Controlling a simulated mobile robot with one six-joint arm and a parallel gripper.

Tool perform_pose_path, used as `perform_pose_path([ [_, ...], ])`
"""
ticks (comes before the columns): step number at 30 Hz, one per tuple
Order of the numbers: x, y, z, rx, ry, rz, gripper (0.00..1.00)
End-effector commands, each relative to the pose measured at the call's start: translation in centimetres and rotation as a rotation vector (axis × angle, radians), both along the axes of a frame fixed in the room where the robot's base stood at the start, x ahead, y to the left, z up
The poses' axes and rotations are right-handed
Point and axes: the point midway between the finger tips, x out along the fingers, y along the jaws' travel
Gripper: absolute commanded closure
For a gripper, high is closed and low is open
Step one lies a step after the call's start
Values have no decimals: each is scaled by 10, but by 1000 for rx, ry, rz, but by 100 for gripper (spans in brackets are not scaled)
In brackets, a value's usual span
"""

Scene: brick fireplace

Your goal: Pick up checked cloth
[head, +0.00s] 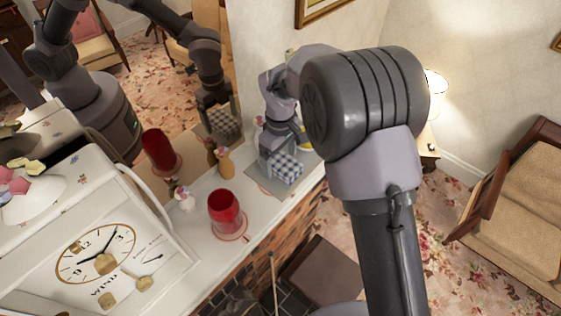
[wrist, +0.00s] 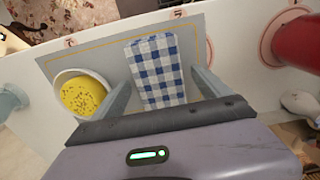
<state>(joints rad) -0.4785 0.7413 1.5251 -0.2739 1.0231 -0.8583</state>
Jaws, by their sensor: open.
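The blue-and-white checked cloth (head: 286,169) is a folded, block-like bundle on a grey mat (head: 255,178) on the white mantel shelf. In the wrist view the cloth (wrist: 157,68) lies between the two fingers of my gripper (wrist: 163,90), with its near end close to the palm. A finger stands on each side of it, and the jaws are open. Whether either finger touches the cloth I cannot tell. In the head view my gripper (head: 272,150) is at the cloth, its fingers partly hidden.
A white bowl with a yellow item (wrist: 82,95) stands just left of the fingers in the wrist view. A red vase (head: 227,212), small figurines (head: 184,196) and a large white clock (head: 95,255) share the shelf. A mirror (head: 150,100) stands behind it.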

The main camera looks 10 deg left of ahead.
Motion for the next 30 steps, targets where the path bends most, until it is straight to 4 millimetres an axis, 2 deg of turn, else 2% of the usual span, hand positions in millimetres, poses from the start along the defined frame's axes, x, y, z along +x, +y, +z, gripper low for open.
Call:
perform_pose_path([
  [3,0,0,-10,0,1,-2,13],
  [8,0,0,-10,1,0,-2,13],
  [11,0,0,-10,1,0,-2,28],
  [18,0,0,-10,0,0,-2,76],
  [19,0,0,-10,0,0,-2,78],
  [26,0,0,-9,1,0,-2,79],
  [30,1,0,1,1,-3,-1,79],
])
